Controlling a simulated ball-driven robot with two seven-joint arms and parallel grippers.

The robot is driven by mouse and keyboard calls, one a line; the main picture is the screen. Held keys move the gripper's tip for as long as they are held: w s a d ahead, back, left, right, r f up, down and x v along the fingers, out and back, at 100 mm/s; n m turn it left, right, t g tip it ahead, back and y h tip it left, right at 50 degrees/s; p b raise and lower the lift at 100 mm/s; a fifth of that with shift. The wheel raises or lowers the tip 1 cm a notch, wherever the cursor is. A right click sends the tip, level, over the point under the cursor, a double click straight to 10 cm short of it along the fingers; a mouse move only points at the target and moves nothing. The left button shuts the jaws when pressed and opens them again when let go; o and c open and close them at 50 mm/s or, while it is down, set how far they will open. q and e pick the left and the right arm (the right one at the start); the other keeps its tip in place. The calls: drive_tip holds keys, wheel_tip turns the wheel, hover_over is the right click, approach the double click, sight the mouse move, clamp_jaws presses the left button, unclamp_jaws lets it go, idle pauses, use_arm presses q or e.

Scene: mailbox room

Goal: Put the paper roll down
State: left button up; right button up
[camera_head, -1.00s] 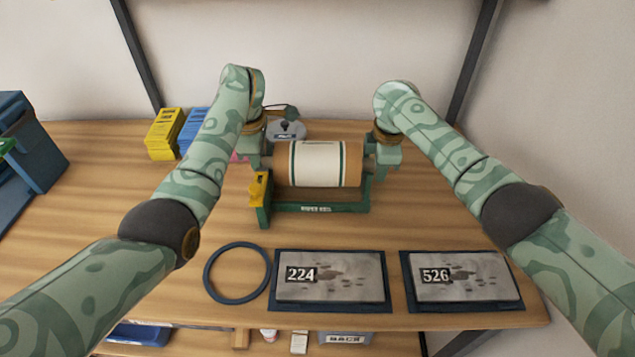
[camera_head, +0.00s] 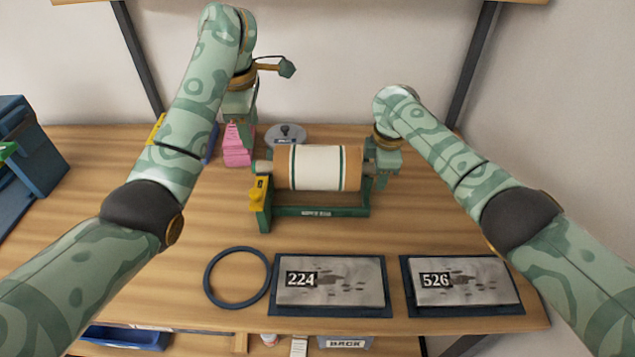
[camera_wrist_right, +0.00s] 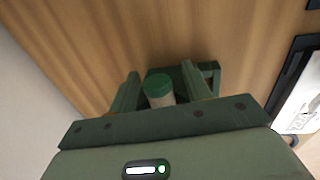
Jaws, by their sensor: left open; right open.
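The paper roll (camera_head: 318,168), cream with green stripes and brown ends, lies across the green roll stand (camera_head: 322,211) on the table. The yellow part of the stand is at its left end. My left gripper (camera_head: 238,130) is open and empty, above and to the left of the roll, near the pink stack. My right gripper (camera_head: 384,176) is at the right end of the roll. In the right wrist view the green-capped end of the roll's rod (camera_wrist_right: 159,88) sits between the open fingers of my right gripper (camera_wrist_right: 160,92); whether they touch it cannot be told.
A pink stack (camera_head: 237,147) and a grey round object (camera_head: 287,134) stand behind the roll. A dark blue ring (camera_head: 209,277) and two framed plates, 224 (camera_head: 330,284) and 526 (camera_head: 462,283), lie in front. A blue bin (camera_head: 30,150) stands at the left.

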drive_tip(key=shift+r, duration=0.15)
use_arm(q)
drive_tip(key=shift+r, duration=0.3)
use_arm(e)
wheel_tip(320, 180, up, 12)
drive_tip(key=s, duration=0.1)
drive_tip(key=shift+s+f, duration=0.25)
drive_tip(key=shift+s, duration=0.15)
